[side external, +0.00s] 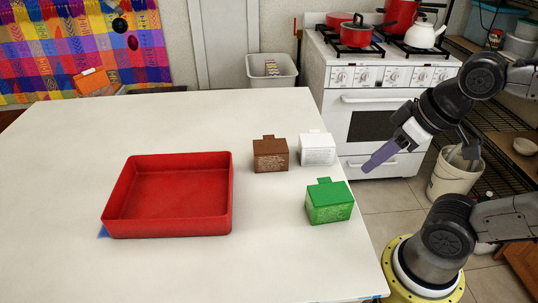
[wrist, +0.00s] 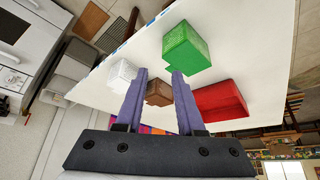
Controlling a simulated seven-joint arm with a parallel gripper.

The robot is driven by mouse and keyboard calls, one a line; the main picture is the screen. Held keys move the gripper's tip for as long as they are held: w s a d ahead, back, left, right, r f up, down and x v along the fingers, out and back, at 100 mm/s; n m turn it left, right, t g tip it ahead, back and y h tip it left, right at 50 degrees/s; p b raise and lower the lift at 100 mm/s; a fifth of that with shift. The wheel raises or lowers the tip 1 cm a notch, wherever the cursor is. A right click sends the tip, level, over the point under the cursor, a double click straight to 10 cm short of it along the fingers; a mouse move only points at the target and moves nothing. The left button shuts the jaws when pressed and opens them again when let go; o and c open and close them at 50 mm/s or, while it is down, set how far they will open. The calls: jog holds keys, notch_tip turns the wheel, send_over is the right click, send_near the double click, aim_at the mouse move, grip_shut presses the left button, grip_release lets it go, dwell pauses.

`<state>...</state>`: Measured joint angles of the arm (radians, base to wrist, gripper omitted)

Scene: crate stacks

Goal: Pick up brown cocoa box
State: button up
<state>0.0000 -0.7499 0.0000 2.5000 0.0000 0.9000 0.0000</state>
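The brown cocoa box (side external: 270,155) stands upright on the white table, left of a white box (side external: 317,149) and behind a green box (side external: 330,202). My gripper (side external: 372,164) is in the air off the table's right edge, apart from all the boxes. In the wrist view the two purple fingers of my gripper (wrist: 158,72) are spread with nothing between them touching. The brown box (wrist: 158,93) shows beyond, between the fingers, partly hidden by them. The green box (wrist: 188,47) and white box (wrist: 122,75) show on either side.
An empty red tray (side external: 168,232) sits on the left part of the table (side external: 70,200), and part of it shows in the wrist view (wrist: 222,100). A white stove (side external: 385,105) stands behind the table. The table's front and far left are clear.

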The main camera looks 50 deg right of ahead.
jog(key=o, duration=0.9)
jog(key=w+a+r+m+y, duration=0.2)
jog(key=w+r+m, duration=0.35)
jog(key=m, duration=0.85)
jog(key=m+g+y, duration=0.1)
jog(key=m+g, duration=0.1)
jog(key=m, duration=1)
send_over(283, 145)
jog(key=s+d, duration=0.3)
notch_tip(283, 145, down, 3)
jog(key=shift+m+g, duration=0.3)
jog(key=x, duration=0.7)
jog(key=shift+d+f, duration=0.1)
jog(key=shift+d, duration=0.05)
jog(key=shift+x, duration=3.35)
